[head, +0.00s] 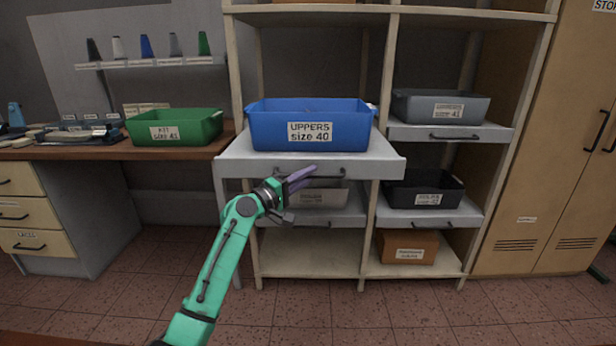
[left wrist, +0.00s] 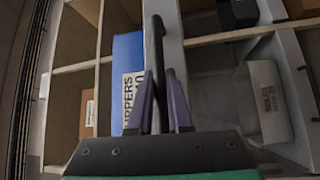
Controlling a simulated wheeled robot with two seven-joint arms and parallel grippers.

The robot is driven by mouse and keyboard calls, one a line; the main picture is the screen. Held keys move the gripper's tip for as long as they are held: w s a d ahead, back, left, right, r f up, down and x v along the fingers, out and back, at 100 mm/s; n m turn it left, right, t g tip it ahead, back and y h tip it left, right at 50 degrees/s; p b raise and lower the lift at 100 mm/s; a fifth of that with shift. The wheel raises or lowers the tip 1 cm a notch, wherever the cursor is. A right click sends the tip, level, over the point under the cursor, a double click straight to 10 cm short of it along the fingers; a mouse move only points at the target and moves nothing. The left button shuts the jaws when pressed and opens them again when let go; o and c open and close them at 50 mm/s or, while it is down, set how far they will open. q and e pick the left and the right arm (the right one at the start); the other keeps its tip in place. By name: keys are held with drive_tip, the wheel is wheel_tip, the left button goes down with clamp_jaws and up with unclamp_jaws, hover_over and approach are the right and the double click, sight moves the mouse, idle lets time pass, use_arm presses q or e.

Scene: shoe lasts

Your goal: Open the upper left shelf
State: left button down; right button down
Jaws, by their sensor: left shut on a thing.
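The upper left shelf (head: 385,168) is a light grey pull-out tray that juts out of the rack toward me, farther than the trays to its right. A blue bin labelled UPPERS size 40 (head: 350,125) stands on it. A dark bar handle (head: 328,177) is on its front face. My left gripper (head: 302,179), with purple fingers, is at the left part of this handle. In the left wrist view the handle (left wrist: 154,50) runs between the two fingers, and the gripper (left wrist: 160,98) is shut on it. The blue bin (left wrist: 127,65) shows beside it. My right gripper is not in view.
Below the shelf is another tray with a pale bin (head: 320,197). To the right are trays with a grey bin (head: 440,107) and a black bin (head: 425,188). A green bin (head: 175,126) stands on the workbench at left. The floor in front is clear.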

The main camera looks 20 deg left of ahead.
use_arm(q)
drive_tip(key=c, duration=0.9)
unclamp_jaws()
drive_tip(key=shift+o, duration=0.2)
drive_tip(key=shift+w, duration=0.1)
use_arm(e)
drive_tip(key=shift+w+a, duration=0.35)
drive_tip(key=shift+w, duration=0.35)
use_arm(q)
drive_tip(key=shift+a, duration=0.1)
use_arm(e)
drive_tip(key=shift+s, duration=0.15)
use_arm(q)
drive_tip(key=shift+s+a+f, duration=0.1)
drive_tip(key=shift+s+a, duration=0.05)
drive_tip(key=shift+s, duration=0.2)
drive_tip(key=b+v, duration=0.1)
drive_tip(key=v, duration=1.2)
drive_tip(key=shift+s+a, duration=0.2)
drive_tip(key=shift+s, duration=0.1)
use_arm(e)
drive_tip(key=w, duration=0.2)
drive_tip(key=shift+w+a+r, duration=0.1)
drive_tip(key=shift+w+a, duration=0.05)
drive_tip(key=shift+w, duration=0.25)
